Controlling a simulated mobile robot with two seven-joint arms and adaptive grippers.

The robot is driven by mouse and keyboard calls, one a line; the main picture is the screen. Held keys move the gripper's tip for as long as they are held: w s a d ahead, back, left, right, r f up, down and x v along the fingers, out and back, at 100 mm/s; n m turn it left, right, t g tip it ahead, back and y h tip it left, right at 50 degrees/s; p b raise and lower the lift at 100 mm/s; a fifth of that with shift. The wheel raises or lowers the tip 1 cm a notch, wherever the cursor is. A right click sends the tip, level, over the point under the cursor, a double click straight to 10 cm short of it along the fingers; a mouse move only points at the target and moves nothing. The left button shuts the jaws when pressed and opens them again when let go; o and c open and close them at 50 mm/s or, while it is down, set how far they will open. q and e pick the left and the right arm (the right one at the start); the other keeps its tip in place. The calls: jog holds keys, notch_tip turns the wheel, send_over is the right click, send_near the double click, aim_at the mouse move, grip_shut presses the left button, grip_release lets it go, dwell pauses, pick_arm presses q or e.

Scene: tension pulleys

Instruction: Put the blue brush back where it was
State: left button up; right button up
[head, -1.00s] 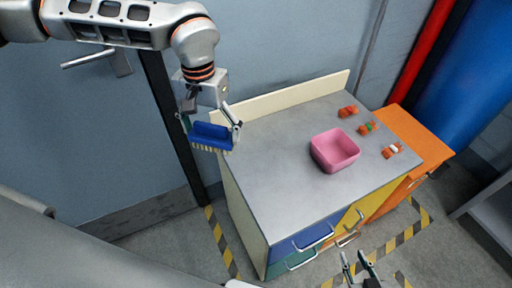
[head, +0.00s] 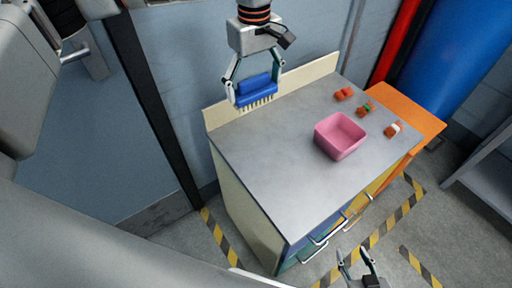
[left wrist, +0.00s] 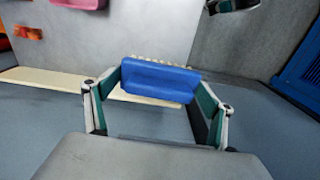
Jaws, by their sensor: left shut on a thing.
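The blue brush (head: 257,90) has pale bristles that point down in the head view. My left gripper (head: 256,92) is shut on it and holds it at the back left end of the grey cabinet top (head: 265,165). In the left wrist view the brush (left wrist: 158,80) lies between the two fingers, bristles away from the palm. I cannot tell how high it is above the surface. My right gripper (head: 358,268) shows at the bottom edge of the head view, in front of the cabinet, its fingers apart and nothing between them.
A pink bin (head: 340,135) stands on the right half of the cabinet top. Several small orange items (head: 365,108) lie behind and right of it. A cream backboard (head: 300,80) runs along the back edge. The left and front of the top are clear.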

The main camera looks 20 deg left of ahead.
pick_arm(q)
notch_tip(320, 180, down, 20)
jog(key=shift+w+d+r+b, duration=0.1)
jog(key=shift+d+r+b, duration=0.05)
jog(key=shift+b, duration=0.4)
jog(key=o, duration=1.1)
jog(key=shift+c, duration=0.2)
notch_tip(320, 180, up, 12)
jog(key=shift+p, duration=0.4)
